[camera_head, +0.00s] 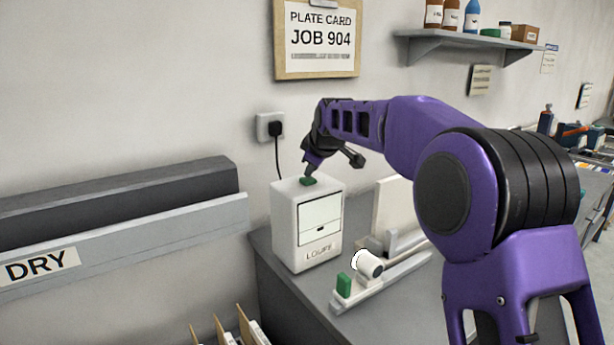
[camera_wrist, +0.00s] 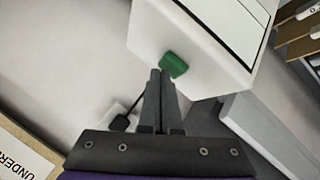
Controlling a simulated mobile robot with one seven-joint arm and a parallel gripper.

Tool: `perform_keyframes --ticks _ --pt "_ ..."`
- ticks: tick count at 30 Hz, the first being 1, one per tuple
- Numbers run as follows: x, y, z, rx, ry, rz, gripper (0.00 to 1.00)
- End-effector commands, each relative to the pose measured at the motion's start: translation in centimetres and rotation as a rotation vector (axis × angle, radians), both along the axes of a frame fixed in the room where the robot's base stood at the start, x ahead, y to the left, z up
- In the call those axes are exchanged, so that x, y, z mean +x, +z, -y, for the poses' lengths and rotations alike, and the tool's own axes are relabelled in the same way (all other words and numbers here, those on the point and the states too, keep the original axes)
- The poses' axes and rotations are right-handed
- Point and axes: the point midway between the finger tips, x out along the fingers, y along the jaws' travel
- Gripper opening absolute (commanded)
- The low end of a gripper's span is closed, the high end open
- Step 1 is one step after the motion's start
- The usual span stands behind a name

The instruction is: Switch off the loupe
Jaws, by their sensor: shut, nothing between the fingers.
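The loupe (camera_head: 305,223) is a white box labelled LOUPE, upright on the grey bench by the wall. A green button (camera_head: 307,181) sits on its top face. The loupe (camera_wrist: 205,45) and the green button (camera_wrist: 174,64) also show in the wrist view. My gripper (camera_head: 308,172) is over the loupe's top, pointing down, with its tips right at the button. In the wrist view my gripper (camera_wrist: 161,74) is shut and empty, its tips beside the button's edge. I cannot tell whether they touch it or whether the button is pressed.
A black plug (camera_head: 275,128) in a wall socket has a cord running down behind the loupe. A white roller device with a green end block (camera_head: 344,285) stands right of the loupe. A DRY rack (camera_head: 130,240) is at left, a clipboard (camera_head: 317,75) above.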

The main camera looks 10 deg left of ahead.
Motion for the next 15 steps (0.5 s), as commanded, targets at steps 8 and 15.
perform_keyframes --ticks 8,15 --pt "0.0 0.1 0.0 0.0 0.0 0.0 0.0" --pt "0.0 2.0 0.0 0.001 0.0 0.001 0.0"
